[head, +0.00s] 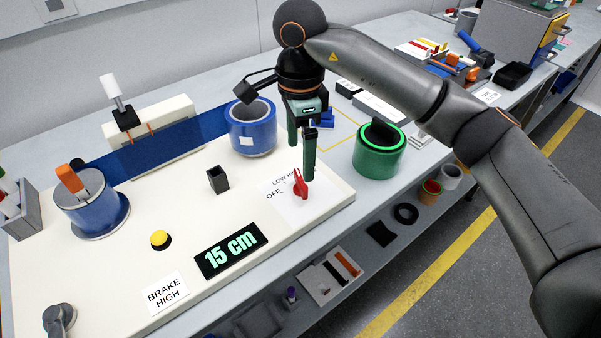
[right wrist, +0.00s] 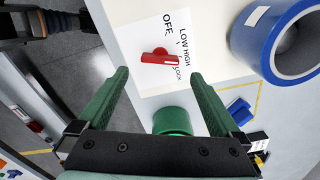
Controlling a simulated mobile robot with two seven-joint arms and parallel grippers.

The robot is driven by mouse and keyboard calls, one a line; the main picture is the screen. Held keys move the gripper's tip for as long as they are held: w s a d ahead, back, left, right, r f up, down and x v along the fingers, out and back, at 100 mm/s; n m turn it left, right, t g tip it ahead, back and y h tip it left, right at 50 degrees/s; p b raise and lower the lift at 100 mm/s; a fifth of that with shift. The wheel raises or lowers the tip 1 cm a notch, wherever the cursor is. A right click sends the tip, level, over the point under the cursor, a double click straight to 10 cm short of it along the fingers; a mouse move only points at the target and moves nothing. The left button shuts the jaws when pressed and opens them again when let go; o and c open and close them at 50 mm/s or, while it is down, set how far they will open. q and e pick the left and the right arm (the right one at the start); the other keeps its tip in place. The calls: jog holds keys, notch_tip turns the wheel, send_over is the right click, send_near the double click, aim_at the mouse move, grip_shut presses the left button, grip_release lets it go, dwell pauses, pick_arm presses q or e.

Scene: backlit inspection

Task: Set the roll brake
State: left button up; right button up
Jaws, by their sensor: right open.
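A red brake knob (head: 300,184) stands on a white label plate at the right end of the cream panel (head: 205,215). The plate reads OFF, LOW and HIGH; the right wrist view also shows LOCK. The knob (right wrist: 160,57) shows there, its handle lying across the picture; I cannot tell which mark it is set to. A card (head: 167,294) reads BRAKE HIGH. My right gripper (head: 301,160) is open and empty, close above the knob. In the right wrist view its green fingers (right wrist: 160,73) stand apart, one on each side of the knob. My left gripper is not in view.
A dark display (head: 231,250) reads 15 cm. A yellow button (head: 160,239) and a dark square post (head: 218,180) stand on the panel. A blue roll (head: 252,140) is behind the gripper, a green roll (head: 366,158) to its right. Blue film runs across the back.

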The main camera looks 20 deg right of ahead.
aim_at(300, 179)
notch_tip(300, 179, down, 6)
jog(key=shift+f, duration=0.15)
dwell(0.3)
jog(key=c, duration=1.2)
